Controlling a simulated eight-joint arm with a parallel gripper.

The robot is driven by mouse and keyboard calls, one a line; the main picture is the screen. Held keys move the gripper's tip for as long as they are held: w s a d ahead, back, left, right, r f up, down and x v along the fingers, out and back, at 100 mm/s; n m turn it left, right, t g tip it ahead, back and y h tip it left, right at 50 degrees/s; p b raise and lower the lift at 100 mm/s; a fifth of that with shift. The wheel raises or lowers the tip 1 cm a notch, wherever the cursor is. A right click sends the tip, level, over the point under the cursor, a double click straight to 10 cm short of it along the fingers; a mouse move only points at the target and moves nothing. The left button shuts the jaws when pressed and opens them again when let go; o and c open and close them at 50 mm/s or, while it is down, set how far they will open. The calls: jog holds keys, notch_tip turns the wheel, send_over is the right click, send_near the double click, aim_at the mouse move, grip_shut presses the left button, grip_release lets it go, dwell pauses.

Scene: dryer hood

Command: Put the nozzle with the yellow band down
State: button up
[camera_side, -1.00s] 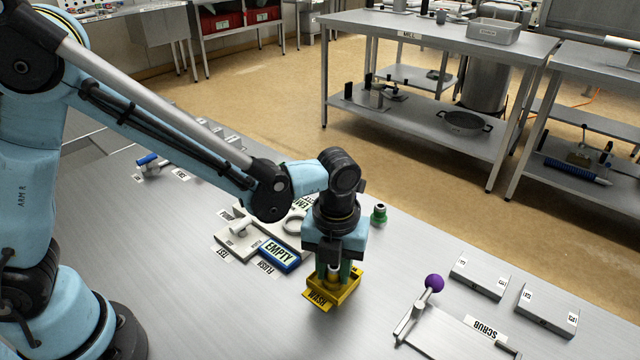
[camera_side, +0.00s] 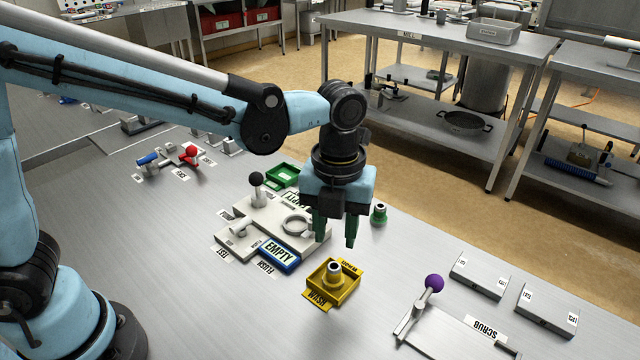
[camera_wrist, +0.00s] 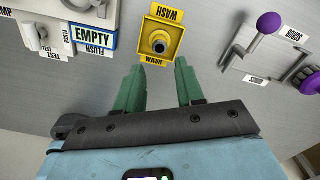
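A nozzle (camera_side: 334,269) with a dark opening stands upright in the yellow WASH tray (camera_side: 318,294); it also shows in the wrist view (camera_wrist: 159,46). I cannot make out its band against the yellow tray. My gripper (camera_side: 336,238) is open and empty, raised above and behind the tray in the side view. Its green fingers are apart and clear of the nozzle. In the wrist view the gripper (camera_wrist: 158,70) has its fingertips just below the tray in the picture. Another nozzle with a green body (camera_side: 379,214) stands on the table behind my gripper.
A pale fixture (camera_side: 265,222) with a black knob, a ring and a blue EMPTY sign (camera_side: 280,254) lies left of the tray. A green tray (camera_side: 283,174) is behind it. The SCRUB plate (camera_side: 455,335) with a purple ball lever is at right. The table between is clear.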

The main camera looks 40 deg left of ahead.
jog(key=s+a+r+n+t, duration=0.1)
jog(key=s+a+n+t, duration=0.2)
jog(key=a+n, duration=0.5)
jog(key=s+a+r+n+t, duration=0.2)
jog(key=a+n, duration=0.7)
jog(key=n, duration=1.3)
jog(key=shift+s+a+r+n+t, duration=0.25)
jog(key=shift+s+n+t, duration=0.25)
jog(key=shift+t, duration=0.6)
